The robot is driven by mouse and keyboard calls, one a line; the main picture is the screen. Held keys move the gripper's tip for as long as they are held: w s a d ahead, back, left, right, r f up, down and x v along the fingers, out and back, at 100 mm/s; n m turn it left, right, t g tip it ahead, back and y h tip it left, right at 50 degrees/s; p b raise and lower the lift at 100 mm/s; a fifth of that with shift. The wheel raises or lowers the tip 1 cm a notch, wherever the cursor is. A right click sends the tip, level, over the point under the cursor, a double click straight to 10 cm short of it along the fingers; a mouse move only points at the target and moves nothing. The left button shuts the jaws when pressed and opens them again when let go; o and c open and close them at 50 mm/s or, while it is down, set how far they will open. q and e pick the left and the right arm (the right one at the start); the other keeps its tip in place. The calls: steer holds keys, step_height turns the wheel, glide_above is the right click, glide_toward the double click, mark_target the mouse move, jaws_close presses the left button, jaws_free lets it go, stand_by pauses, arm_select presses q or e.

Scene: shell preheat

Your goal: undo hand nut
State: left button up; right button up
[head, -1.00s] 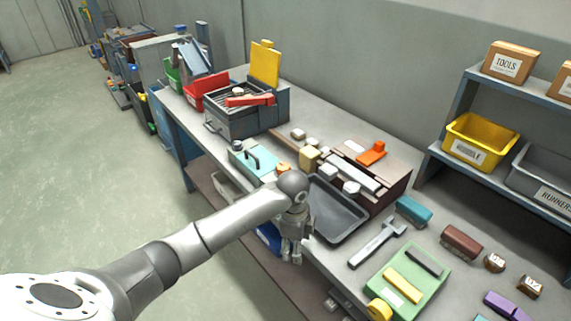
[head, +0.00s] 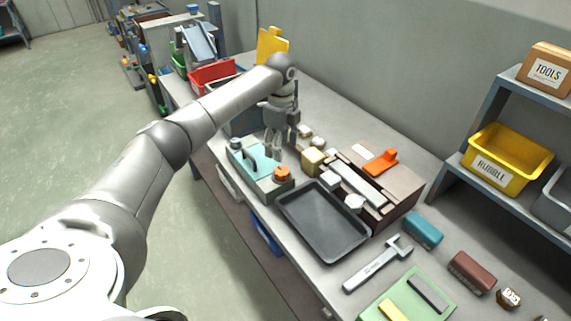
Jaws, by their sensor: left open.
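A teal fixture (head: 258,172) stands near the table's front edge in the head view. An orange round knob (head: 282,174) sits on its right end; it may be the hand nut, but I cannot tell for sure. A dark handle (head: 242,153) rises from the fixture's left part. My left gripper (head: 273,153) points down, open and empty, above the back of the fixture, just behind and left of the orange knob. It appears apart from the knob. My left arm hides part of the table behind. My right gripper is out of view.
A dark tray (head: 322,222) lies right of the fixture. A brown box with an orange handle (head: 381,163) and a wrench (head: 378,264) are farther right. A red bin (head: 213,75) is at the far left.

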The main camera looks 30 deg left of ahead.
arm_select(q)
glide_above(282, 171)
step_height(282, 171, down, 5)
steer(key=shift+s+a+r+p, duration=0.1)
steer(key=shift+s+p, duration=0.05)
steer(key=shift+p, duration=0.3)
steer(key=f, duration=0.3)
steer(key=shift+w, duration=0.25)
steer(key=shift+s+f, duration=0.1)
steer(key=shift+f, duration=0.65)
steer(key=shift+c, duration=1.4)
steer(key=c, duration=0.5)
steer(key=shift+c, duration=1.1)
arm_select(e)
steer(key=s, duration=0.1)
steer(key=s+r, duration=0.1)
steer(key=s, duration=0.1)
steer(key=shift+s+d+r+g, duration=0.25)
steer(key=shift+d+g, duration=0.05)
